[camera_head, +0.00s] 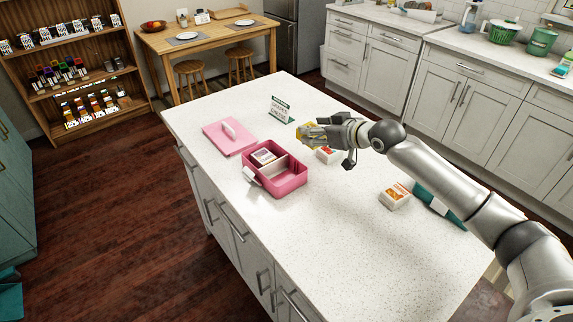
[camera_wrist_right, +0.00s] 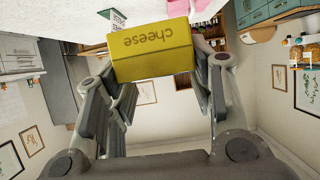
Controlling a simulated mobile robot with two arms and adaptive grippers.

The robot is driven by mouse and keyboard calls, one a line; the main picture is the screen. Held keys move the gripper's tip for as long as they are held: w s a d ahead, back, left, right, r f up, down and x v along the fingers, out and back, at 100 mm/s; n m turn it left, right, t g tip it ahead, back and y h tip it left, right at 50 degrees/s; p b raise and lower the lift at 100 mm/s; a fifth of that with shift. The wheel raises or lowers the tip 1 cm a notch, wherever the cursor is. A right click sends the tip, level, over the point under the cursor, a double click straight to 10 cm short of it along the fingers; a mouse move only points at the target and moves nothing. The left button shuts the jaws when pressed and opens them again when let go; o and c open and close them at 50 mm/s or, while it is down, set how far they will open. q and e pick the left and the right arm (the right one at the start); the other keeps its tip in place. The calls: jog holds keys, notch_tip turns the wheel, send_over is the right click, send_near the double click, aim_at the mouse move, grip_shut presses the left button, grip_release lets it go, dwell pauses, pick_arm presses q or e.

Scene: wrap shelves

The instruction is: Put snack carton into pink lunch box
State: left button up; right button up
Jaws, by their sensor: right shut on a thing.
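The pink lunch box (camera_head: 291,187) stands open on the white island. A white carton (camera_head: 264,156) lies in its far compartment; the near compartment looks empty. My right gripper (camera_head: 318,132) is shut on a yellow carton (camera_head: 307,129) just beyond and to the right of the lunch box. In the right wrist view this carton (camera_wrist_right: 150,51) reads "cheese" and sits between the fingertips. A red-and-white carton (camera_head: 328,156) is partly hidden under my right gripper. An orange-and-white carton (camera_head: 396,195) stands farther right. My left gripper is out of view.
The pink lid (camera_head: 222,140) with a pale handle lies left of the lunch box. A small sign (camera_head: 281,109) stands behind. A teal case (camera_head: 438,203) lies at the right, partly behind my arm. The near island top is clear.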

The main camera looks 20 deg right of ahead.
jog(key=a+f+p, duration=0.1)
jog(key=a+f, duration=0.1)
jog(key=f, duration=0.1)
jog(key=a+f+p, duration=0.1)
jog(key=a+f, duration=0.2)
jog(key=f, duration=0.1)
jog(key=a+f+p, duration=0.1)
jog(key=a+f, duration=0.2)
jog(key=shift+s+a+f, duration=0.1)
jog(key=shift+s+f, duration=0.1)
jog(key=shift+s, duration=0.15)
